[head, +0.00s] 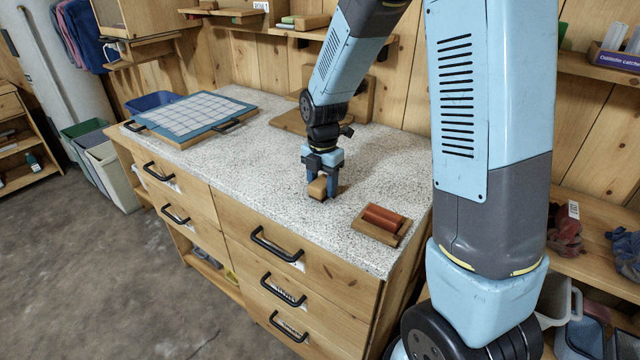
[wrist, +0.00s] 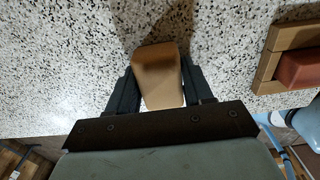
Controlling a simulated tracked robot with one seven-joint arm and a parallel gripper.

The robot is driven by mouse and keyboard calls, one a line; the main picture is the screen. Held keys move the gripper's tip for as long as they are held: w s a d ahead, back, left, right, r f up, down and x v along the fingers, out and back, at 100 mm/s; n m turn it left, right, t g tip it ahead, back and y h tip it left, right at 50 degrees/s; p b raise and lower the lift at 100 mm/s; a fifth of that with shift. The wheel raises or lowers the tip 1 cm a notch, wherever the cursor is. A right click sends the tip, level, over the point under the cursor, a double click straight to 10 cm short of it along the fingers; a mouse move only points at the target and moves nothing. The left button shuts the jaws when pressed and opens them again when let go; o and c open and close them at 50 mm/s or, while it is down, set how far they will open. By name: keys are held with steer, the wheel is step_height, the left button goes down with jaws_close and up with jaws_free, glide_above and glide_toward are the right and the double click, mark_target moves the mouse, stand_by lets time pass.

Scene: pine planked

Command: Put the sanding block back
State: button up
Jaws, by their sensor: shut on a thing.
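The sanding block (head: 318,187) is a small tan-brown block at the middle of the speckled counter. My gripper (head: 322,186) points down and is shut on it. In the wrist view the block (wrist: 159,77) sits between the two dark fingers of my gripper (wrist: 160,90). I cannot tell whether the block touches the counter. A small wooden tray (head: 362,233) with a red-brown block (head: 384,217) in it lies to the right, near the counter's right end. The tray also shows at the right edge of the wrist view (wrist: 285,38).
The speckled counter (head: 240,150) tops a wooden drawer cabinet with black handles. A blue-framed grid board (head: 190,115) lies at its left end. A wooden stand (head: 358,100) is at the back by the plank wall. Shelves with small items (head: 305,22) hang above.

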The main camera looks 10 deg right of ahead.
mark_target(322, 181)
steer(key=shift+f, duration=0.15)
steer(key=o, duration=1.1)
step_height(322, 181, up, 12)
steer(key=s+d+r+m+t, duration=0.2)
steer(key=s+d+r+m, duration=0.2)
steer(key=s+m, duration=0.3)
steer(key=s+d+r+m+t, duration=0.1)
steer(key=s+d+r+m, duration=0.3)
steer(key=s+m, duration=0.3)
steer(key=s+d+r+m+t, duration=0.2)
steer(key=s+m, duration=0.5)
steer(key=m, duration=0.6)
steer(key=shift+s+d+r+t, duration=0.15)
steer(key=shift+s+d+r, duration=0.05)
steer(key=shift+d+r, duration=0.3)
steer(key=shift+s+d+r+t, duration=0.2)
steer(key=shift+d+r, duration=0.2)
steer(key=shift+r, duration=0.15)
